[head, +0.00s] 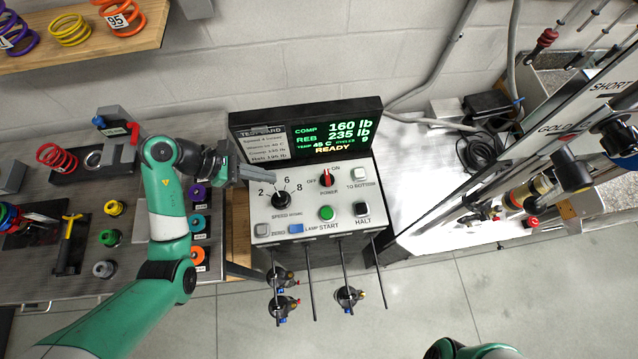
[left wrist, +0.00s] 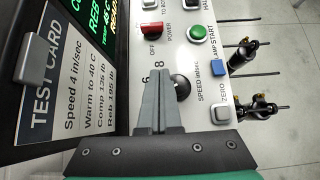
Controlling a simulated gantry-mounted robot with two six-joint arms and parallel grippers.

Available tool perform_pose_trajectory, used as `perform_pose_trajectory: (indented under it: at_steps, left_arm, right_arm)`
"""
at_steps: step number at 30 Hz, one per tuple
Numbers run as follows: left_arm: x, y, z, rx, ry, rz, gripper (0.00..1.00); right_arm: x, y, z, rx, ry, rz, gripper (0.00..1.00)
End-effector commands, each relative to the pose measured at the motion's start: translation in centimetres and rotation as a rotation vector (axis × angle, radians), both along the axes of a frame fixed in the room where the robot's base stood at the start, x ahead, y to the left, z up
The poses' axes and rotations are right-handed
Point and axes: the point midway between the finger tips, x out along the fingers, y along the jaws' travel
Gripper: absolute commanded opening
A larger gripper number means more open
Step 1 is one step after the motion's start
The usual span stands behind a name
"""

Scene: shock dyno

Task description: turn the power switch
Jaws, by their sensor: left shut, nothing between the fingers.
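The power switch (head: 326,178) is a red knob on the sloped grey control panel (head: 345,221), between the OFF and ON marks. Its handle looks roughly upright in the head view; I cannot tell for sure which mark it points to. It also shows in the left wrist view (left wrist: 152,28), at the top. My left gripper (head: 272,174) is shut and empty, over the panel's upper left by the speed dial, left of the power switch and apart from it. Its fingertips (left wrist: 156,76) show in the left wrist view. My right gripper is out of view.
The black speed dial (head: 282,199) lies just below the left fingers. A green start button (head: 326,213), a black halt button (head: 361,209) and a blue lamp switch (head: 296,229) sit nearby. The lit display (head: 345,132) rises behind the panel and reads READY.

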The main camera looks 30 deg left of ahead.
Motion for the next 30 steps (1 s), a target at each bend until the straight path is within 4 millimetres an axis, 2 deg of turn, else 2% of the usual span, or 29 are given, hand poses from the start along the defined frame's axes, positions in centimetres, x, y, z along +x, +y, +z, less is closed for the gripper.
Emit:
perform_pose_trajectory:
  at_steps: [4,8,20,24,30]
  left_arm:
    - [0.2,-0.3,-0.1,-0.001,-0.002,-0.001,0.00]
    - [0.9,-1.2,-1.2,-0.002,-0.001,-0.004,0.00]
    - [4.7,-6.0,-7.0,-0.001,-0.001,-0.006,0.00]
    - [6.3,-7.8,-6.7,0.002,-0.004,-0.005,0.00]
    - [7.2,-8.9,-6.6,0.000,-0.003,-0.002,0.00]
  right_arm:
    - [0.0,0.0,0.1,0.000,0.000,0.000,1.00]
    - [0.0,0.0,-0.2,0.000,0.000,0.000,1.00]
    - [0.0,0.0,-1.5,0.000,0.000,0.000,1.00]
    - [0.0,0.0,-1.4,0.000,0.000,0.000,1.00]
    - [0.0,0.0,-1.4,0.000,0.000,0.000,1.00]
